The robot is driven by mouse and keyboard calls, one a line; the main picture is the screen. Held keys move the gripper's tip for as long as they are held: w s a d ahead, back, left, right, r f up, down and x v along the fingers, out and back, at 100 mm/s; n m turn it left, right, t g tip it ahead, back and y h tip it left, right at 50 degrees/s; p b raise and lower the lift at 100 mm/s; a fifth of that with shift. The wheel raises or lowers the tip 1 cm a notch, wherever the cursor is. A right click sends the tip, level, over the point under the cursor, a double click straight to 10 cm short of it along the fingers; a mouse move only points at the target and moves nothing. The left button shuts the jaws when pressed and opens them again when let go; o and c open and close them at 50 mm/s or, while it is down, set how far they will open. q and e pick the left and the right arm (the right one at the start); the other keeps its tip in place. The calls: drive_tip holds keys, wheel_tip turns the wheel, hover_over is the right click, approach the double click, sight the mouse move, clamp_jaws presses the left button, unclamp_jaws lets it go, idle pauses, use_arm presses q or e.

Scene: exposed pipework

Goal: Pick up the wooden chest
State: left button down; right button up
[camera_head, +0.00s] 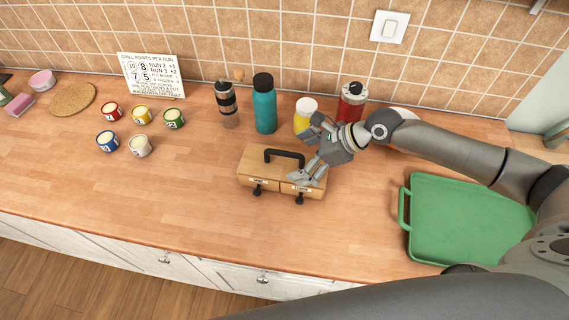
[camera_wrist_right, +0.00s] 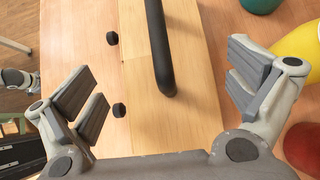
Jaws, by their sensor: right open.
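The wooden chest (camera_head: 262,172) stands on the wooden counter below my right arm. It has a black arched handle (camera_head: 286,153) on top, labelled drawer fronts and dark knobs facing the front edge. My right gripper (camera_head: 312,152) is open over the right part of the chest, partly hiding its top and right end. In the right wrist view my right gripper (camera_wrist_right: 165,85) has its fingers wide apart. The black handle (camera_wrist_right: 158,45) and the chest top (camera_wrist_right: 185,75) lie between them, and no finger touches the handle. My left gripper does not show in the head view.
Behind the chest stand a teal bottle (camera_head: 264,105), a dark tumbler (camera_head: 227,105), a yellow bottle (camera_head: 304,116) and a red container (camera_head: 350,103). A green tray (camera_head: 470,220) lies to the right. Several small paint pots (camera_head: 140,146) stand left; the counter between is clear.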

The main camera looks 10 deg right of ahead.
sight(287, 165)
drive_tip(key=shift+w+a+f, duration=0.15)
drive_tip(key=shift+a+f, duration=0.05)
drive_tip(key=shift+f, duration=0.1)
drive_tip(key=x, duration=0.1)
drive_tip(key=p+x, duration=0.1)
drive_tip(key=x, duration=0.2)
drive_tip(key=shift+d+f+p, duration=0.2)
drive_tip(key=shift+f+p, duration=0.15)
drive_tip(key=shift+p, duration=0.05)
drive_tip(key=shift+a+f, duration=0.25)
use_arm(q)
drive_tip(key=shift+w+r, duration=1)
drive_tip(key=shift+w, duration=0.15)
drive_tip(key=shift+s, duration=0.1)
use_arm(e)
drive_tip(key=shift+c, duration=0.4)
drive_tip(key=shift+d, duration=0.1)
drive_tip(key=c, duration=0.5)
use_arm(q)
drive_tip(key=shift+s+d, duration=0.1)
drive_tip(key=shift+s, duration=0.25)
use_arm(e)
drive_tip(key=shift+w, duration=0.1)
drive_tip(key=c, duration=0.4)
drive_tip(key=shift+r, duration=0.1)
